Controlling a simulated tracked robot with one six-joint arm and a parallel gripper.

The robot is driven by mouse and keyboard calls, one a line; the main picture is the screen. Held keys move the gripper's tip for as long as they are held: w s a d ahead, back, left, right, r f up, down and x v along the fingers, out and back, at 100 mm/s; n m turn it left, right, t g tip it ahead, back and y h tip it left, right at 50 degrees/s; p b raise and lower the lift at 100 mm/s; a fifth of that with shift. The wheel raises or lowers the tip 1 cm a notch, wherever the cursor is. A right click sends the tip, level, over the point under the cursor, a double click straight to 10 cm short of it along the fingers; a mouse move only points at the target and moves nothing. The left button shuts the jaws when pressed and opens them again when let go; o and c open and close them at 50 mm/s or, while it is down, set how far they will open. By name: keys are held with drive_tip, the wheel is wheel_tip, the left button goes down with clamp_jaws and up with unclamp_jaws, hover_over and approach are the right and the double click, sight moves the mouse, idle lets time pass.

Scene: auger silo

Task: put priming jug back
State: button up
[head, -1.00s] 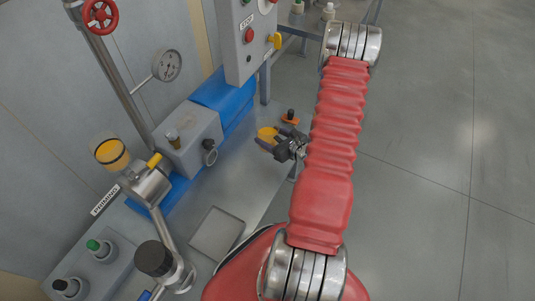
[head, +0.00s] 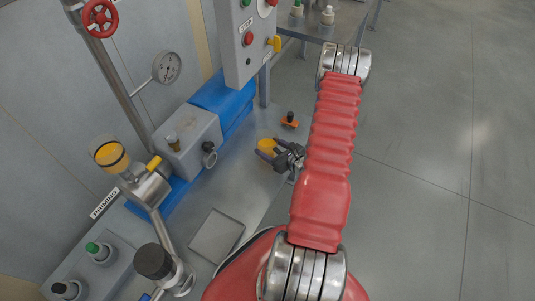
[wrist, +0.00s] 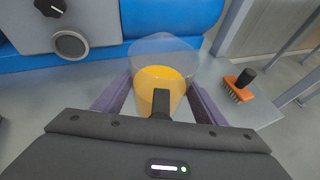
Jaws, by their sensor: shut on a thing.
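The priming jug (wrist: 175,82) is a clear jug with yellow-orange liquid and a dark handle. My gripper (wrist: 158,105) is shut on it, with a purple-grey finger on each side. In the head view my gripper (head: 270,153) holds the jug (head: 267,145) over the right part of the grey bench. I cannot tell whether the jug's base touches the bench. A square grey plate (head: 217,236) lies on the bench at the front, with nothing on it.
An orange brush (wrist: 239,86) with a black knob stands to the right of the jug. A grey pump box (head: 188,139) and blue housing stand behind. A clear cup of yellow liquid (head: 111,156) tops the priming pipe.

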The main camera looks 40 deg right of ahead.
sight(274, 155)
drive_tip(key=shift+f, duration=1.55)
drive_tip(key=o, duration=1.6)
drive_tip(key=shift+f, duration=0.1)
drive_tip(key=v, duration=1.2)
